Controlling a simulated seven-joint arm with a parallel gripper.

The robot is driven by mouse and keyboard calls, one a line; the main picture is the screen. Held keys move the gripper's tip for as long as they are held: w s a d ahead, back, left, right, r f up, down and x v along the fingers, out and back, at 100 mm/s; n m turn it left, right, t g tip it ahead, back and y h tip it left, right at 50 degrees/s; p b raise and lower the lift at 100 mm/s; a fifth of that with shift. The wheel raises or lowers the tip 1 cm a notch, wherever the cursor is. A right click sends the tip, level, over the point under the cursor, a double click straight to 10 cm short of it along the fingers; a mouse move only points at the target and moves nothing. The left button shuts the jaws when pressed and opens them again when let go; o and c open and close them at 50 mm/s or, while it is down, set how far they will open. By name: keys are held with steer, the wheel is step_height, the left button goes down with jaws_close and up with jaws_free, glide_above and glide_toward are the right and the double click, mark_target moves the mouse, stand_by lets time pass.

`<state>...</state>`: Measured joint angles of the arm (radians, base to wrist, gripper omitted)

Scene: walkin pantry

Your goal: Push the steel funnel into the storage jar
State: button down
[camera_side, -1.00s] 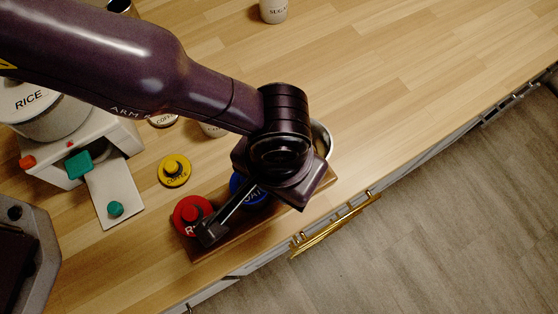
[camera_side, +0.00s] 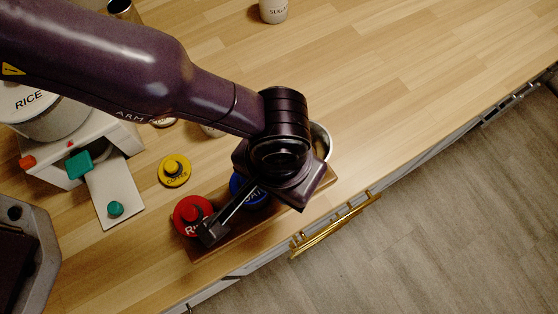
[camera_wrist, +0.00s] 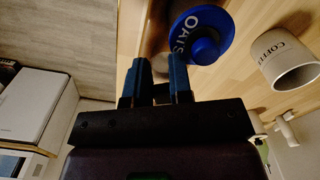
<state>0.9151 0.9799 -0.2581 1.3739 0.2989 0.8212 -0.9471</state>
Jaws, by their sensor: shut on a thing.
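The rounded steel rim (camera_side: 321,141), which looks like the funnel, shows just right of my wrist in the side view; the rest is hidden beneath the wrist. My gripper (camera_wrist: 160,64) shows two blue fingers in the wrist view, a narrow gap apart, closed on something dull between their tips. That held part is too dark to make out clearly. I cannot pick out the storage jar under the funnel, nor tell how deep the funnel sits.
A wooden board (camera_side: 233,237) near the counter edge carries a red lid (camera_side: 190,212) and a blue OATS lid (camera_wrist: 203,38). A yellow lid (camera_side: 174,170) lies left. A COFFEE canister (camera_wrist: 284,62) stands nearby. A SUGAR canister (camera_side: 273,10) stands far back. Counter at right is clear.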

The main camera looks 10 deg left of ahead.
steer(key=shift+f, duration=0.15)
steer(key=c, duration=0.9)
jaws_free()
steer(key=shift+c, duration=0.2)
steer(key=o, duration=0.5)
steer(key=shift+a+f, duration=0.15)
steer(key=shift+f, duration=0.05)
steer(key=shift+c, duration=0.2)
steer(key=shift+r, duration=0.1)
step_height(320, 180, up, 7)
